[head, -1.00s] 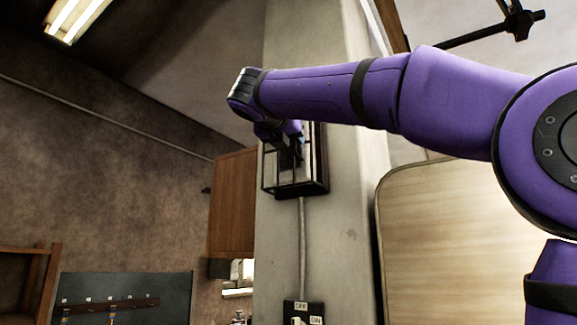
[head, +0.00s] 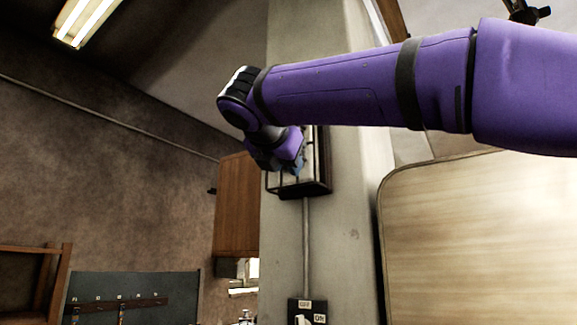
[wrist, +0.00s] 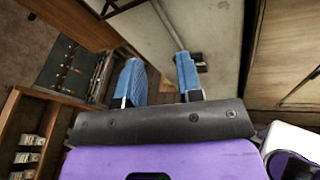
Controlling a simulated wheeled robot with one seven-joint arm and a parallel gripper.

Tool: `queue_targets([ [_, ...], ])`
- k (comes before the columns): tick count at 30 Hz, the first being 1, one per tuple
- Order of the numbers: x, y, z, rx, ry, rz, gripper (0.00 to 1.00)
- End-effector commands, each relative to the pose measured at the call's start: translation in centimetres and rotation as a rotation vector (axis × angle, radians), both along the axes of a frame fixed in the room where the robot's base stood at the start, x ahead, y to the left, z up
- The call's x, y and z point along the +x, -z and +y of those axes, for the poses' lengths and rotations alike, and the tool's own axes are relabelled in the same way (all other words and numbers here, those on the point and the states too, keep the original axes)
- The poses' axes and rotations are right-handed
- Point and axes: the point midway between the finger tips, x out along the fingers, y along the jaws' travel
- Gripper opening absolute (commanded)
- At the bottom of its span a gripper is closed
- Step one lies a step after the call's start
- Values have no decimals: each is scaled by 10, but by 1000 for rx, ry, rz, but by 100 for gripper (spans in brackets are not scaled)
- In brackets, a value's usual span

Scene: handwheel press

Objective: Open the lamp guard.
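The lamp guard (head: 322,178) is a dark metal cage on the pale pillar, high in the middle of the head view. My arm and hand cover its upper left part, and I cannot tell whether its front is swung out. My gripper (head: 290,170) is in front of the guard in the head view, and whether it touches cannot be told. In the wrist view my gripper (wrist: 158,62) shows two blue fingers standing apart with nothing seen between them. Dark bars at the top left of the wrist view may be part of the guard.
The pillar (head: 345,235) carries a conduit down to a switch box (head: 306,312) labelled OFF and ON. A wooden cabinet (head: 237,205) is to the left of the pillar. A large pale wooden panel (head: 480,240) stands to the right.

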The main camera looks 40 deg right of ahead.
Motion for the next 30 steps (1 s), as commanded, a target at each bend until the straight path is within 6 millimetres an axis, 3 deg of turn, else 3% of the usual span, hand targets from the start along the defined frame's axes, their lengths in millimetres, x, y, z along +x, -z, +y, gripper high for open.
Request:
queue_targets([
  [23, -1, 10, -1, 44, -1, -17, 34],
  [26, -3, 25, -2, 105, 1, -37, 34],
  [29, -7, 62, -4, 255, 15, -89, 34],
  [30, -10, 82, -5, 342, 29, -116, 34],
])
